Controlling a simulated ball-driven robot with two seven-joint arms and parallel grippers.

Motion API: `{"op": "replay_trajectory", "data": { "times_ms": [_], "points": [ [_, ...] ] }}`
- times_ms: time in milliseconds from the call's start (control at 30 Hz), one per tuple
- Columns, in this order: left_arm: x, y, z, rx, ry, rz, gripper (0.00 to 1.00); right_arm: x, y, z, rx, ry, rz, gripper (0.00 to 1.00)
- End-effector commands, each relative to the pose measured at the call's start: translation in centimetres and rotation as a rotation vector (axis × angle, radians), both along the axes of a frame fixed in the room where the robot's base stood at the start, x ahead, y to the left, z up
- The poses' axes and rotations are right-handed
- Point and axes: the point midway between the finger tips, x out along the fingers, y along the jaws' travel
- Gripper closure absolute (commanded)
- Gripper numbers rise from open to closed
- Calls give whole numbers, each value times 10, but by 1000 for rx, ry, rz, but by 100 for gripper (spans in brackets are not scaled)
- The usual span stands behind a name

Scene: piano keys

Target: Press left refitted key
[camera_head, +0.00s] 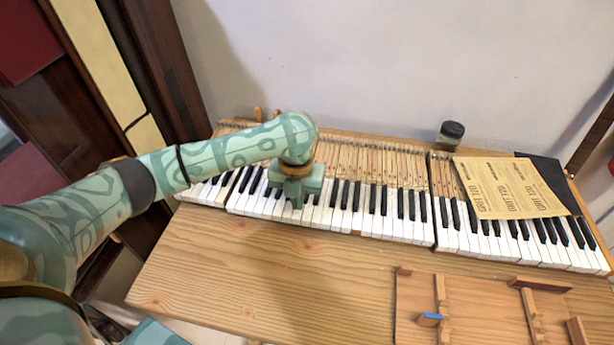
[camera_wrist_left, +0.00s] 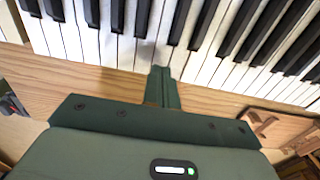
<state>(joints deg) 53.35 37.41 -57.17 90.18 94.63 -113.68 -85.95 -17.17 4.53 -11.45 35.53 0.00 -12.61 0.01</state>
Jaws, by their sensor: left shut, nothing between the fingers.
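The piano keyboard (camera_head: 340,222) runs across the back of the wooden table, with white and black keys. My left gripper (camera_head: 297,203) points down over the white keys left of the keyboard's middle. In the left wrist view its closed fingers (camera_wrist_left: 161,72) overlap the front ends of the white keys (camera_wrist_left: 150,45), with black keys just beyond the tips. The fingers are shut with nothing between them. I cannot tell whether the tips touch a key, or which key is the left refitted one. My right gripper is not in view.
Yellow sandpaper sheets (camera_head: 508,188) lie over the right part of the piano action. A dark-lidded jar (camera_head: 450,134) stands behind the keys. A wooden jig board (camera_head: 470,318) with a blue piece (camera_head: 429,318) lies at the front right. The table's front middle (camera_head: 270,270) is clear.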

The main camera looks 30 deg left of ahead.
Motion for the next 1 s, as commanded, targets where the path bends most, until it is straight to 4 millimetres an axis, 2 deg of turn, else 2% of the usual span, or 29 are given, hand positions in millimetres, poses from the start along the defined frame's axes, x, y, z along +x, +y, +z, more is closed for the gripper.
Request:
{"op": "replay_trajectory", "data": {
  "times_ms": [700,1000],
  "points": [
    [0,0,-26,1,1,0,100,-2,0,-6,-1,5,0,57],
    [0,0,-19,0,-1,0,100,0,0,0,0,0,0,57]
  ]
}}
